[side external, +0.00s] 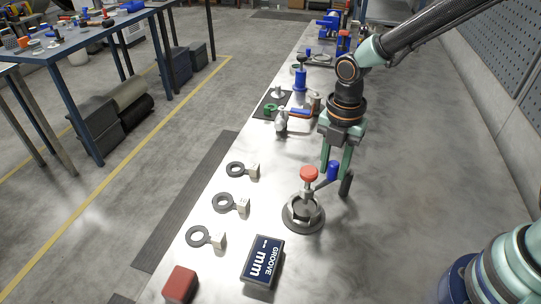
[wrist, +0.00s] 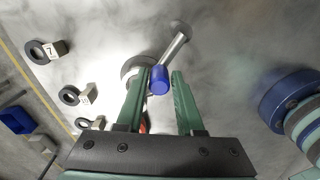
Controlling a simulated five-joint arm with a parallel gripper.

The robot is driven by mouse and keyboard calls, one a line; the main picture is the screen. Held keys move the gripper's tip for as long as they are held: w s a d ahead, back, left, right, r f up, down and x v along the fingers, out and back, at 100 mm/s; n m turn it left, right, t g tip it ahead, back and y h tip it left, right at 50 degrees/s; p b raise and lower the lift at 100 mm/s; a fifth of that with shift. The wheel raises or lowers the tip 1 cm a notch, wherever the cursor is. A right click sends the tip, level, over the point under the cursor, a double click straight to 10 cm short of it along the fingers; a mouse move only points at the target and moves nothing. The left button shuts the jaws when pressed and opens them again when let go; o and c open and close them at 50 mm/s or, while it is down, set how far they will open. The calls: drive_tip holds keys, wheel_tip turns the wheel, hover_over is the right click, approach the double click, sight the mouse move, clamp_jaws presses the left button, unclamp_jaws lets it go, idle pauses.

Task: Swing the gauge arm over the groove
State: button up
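The gauge stands on the bench, with a red knob (side external: 309,173) above a round grey base (side external: 289,214) that has a ring-shaped opening. A short grey gauge arm (side external: 320,184) reaches from its post toward a blue knob (side external: 333,168). In the wrist view the metal bar (wrist: 173,48) runs up and right from near the blue knob (wrist: 160,82). My gripper (side external: 336,178) is low over the bench, beside the gauge. In the wrist view my gripper (wrist: 161,76) has its fingers apart around the blue knob, closer to the left finger. A gap shows at the right finger.
A dark sign (side external: 262,262) reading GROOVE mm lies in front of the gauge. Several dark rings with pale tags (side external: 222,203) line the bench's left edge. A red block (side external: 180,283) sits at the front left. Tools and a blue bottle (side external: 301,80) stand farther back.

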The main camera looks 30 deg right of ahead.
sight(335, 163)
drive_tip(key=shift+o, duration=0.9)
wheel_tip(335, 163, up, 12)
drive_tip(key=s+d+r+m+t, duration=0.2)
drive_tip(key=d+m, duration=0.3)
drive_tip(key=m, duration=0.7)
drive_tip(key=s+d+r+m+t, duration=0.1)
drive_tip(key=s+d+m+t, duration=0.2)
drive_tip(key=m, duration=0.9)
drive_tip(key=s+d, duration=0.1)
drive_tip(key=d, duration=0.2)
drive_tip(key=shift+s+r+t, duration=0.25)
drive_tip(key=shift+r+t, duration=0.05)
drive_tip(key=shift+r, duration=0.1)
